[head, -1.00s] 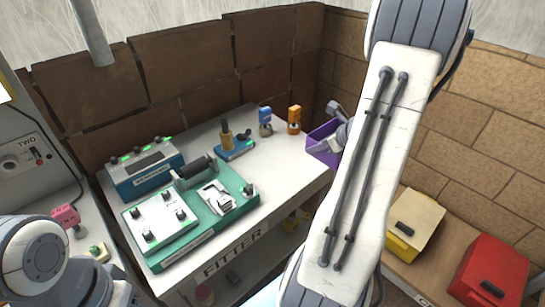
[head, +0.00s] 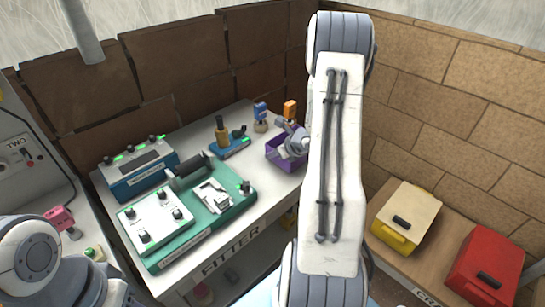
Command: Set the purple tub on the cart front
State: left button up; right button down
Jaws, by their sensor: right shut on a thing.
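The purple tub (head: 284,158) is at the right end of the white cart top marked FITTER (head: 262,205), partly hidden by my right gripper and arm. My right gripper (head: 287,140) is at the tub and shut on it. I cannot tell whether the tub touches the cart top. My left arm shows at the lower left, but its gripper is out of the picture.
Yellow (head: 406,218) and red (head: 484,268) boxes stand at the right.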

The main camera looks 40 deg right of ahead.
jog(key=shift+f, duration=0.55)
jog(key=shift+f, duration=0.1)
jog(key=shift+f, duration=0.1)
jog(key=c, duration=1)
grip_release()
